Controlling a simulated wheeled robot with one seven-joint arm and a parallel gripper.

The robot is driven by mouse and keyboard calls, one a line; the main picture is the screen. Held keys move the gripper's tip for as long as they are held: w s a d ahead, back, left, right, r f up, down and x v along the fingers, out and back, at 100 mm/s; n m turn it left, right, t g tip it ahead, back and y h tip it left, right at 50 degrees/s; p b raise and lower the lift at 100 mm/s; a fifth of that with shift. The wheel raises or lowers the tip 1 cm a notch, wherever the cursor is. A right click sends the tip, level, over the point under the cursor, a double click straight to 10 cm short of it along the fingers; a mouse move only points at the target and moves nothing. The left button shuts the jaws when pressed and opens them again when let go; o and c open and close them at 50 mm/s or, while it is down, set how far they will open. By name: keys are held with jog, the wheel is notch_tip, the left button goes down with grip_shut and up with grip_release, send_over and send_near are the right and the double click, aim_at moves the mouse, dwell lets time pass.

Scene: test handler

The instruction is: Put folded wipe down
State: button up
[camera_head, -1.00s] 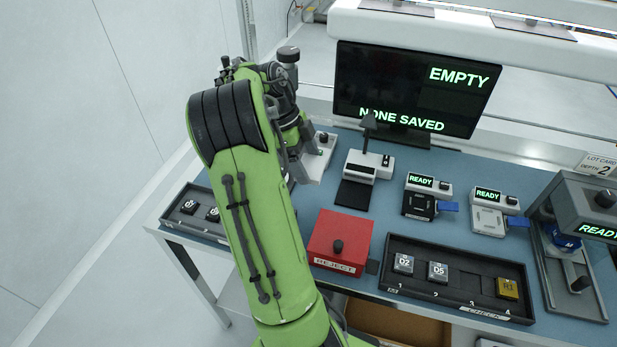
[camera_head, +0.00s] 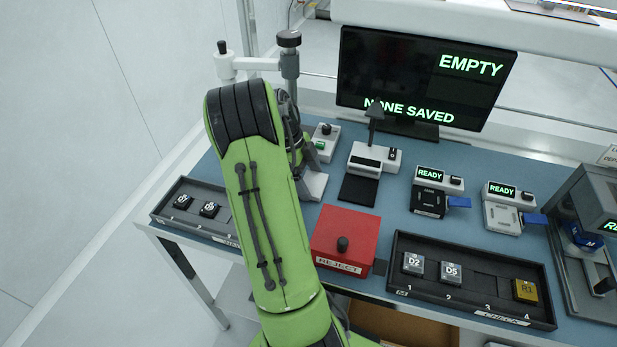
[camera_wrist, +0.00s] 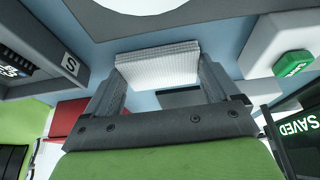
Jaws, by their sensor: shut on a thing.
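The folded wipe (camera_wrist: 158,64) is a white, finely ribbed pad in the wrist view. My gripper (camera_wrist: 162,72) is shut on it, with a dark finger at each side. The wipe is over the blue bench top (camera_wrist: 222,38); I cannot tell whether it touches it.
A post with a dark knob (camera_head: 289,40) rises behind my arm. A black tray marked S (camera_wrist: 70,64) is at left in the wrist view; a white box with a green button (camera_wrist: 293,63) is at right. The red reject box (camera_head: 345,240) stands right of my arm.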

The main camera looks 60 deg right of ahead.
jog(key=shift+f, duration=0.25)
jog(key=o, duration=0.8)
jog(key=shift+c, duration=0.2)
jog(key=shift+r, duration=0.1)
jog(key=p+v, duration=0.4)
jog(key=v, duration=0.8)
jog(key=shift+r, duration=0.2)
